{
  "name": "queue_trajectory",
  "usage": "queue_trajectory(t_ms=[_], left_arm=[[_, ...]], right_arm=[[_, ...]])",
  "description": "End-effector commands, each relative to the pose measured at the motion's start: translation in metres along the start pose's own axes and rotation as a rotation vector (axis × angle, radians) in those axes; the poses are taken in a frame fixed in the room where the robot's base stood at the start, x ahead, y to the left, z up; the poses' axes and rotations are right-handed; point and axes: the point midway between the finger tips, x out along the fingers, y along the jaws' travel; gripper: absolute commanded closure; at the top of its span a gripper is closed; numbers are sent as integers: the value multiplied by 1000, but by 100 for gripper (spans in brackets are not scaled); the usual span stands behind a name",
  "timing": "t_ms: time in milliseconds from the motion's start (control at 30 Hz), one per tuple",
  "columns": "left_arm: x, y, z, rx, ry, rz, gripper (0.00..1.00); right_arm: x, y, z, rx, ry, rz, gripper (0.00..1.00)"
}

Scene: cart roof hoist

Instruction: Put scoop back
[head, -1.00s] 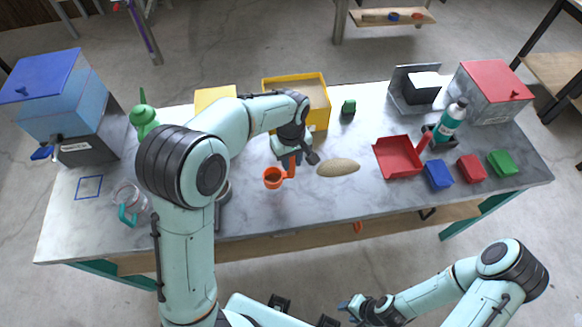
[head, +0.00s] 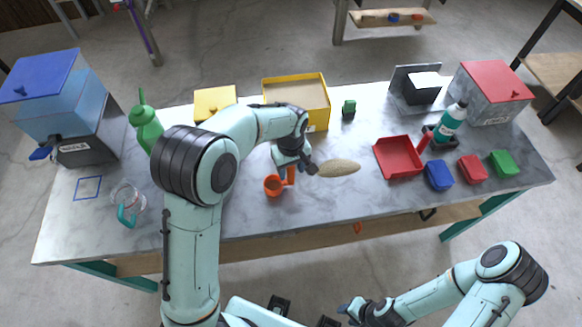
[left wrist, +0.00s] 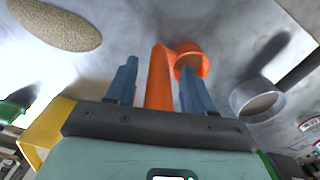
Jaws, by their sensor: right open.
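The orange scoop (head: 273,186) is at the table's middle, its cup toward the front edge; I cannot tell for certain whether it touches the tabletop. It also shows in the left wrist view (left wrist: 158,82), its handle between the fingers of my left gripper. My left gripper (head: 288,172) is open around the handle, with a gap visible on both sides. My right gripper (head: 350,308) is open and empty, low in front of the table.
A beige oval mound (head: 338,168) lies just right of the scoop. A yellow bin (head: 297,100) stands behind, a red tray (head: 398,157) to the right. A clear jug (head: 128,202) stands front left. A grey round vessel (left wrist: 257,98) is near the scoop. Bare tabletop lies in front of the mound.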

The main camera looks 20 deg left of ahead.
Motion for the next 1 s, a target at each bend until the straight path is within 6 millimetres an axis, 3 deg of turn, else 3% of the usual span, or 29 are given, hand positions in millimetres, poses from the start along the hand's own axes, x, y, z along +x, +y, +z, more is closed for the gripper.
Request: queue_trajectory(t_ms=[233,700,1000], left_arm=[[-16,1,0,0,2,4,48],[-109,1,0,0,2,3,48],[-124,0,0,0,0,-1,48]], right_arm=[[-4,-2,-2,-1,3,-1,57],[-18,-9,-9,-5,13,-5,57],[-19,-10,-10,-5,15,-5,57]])
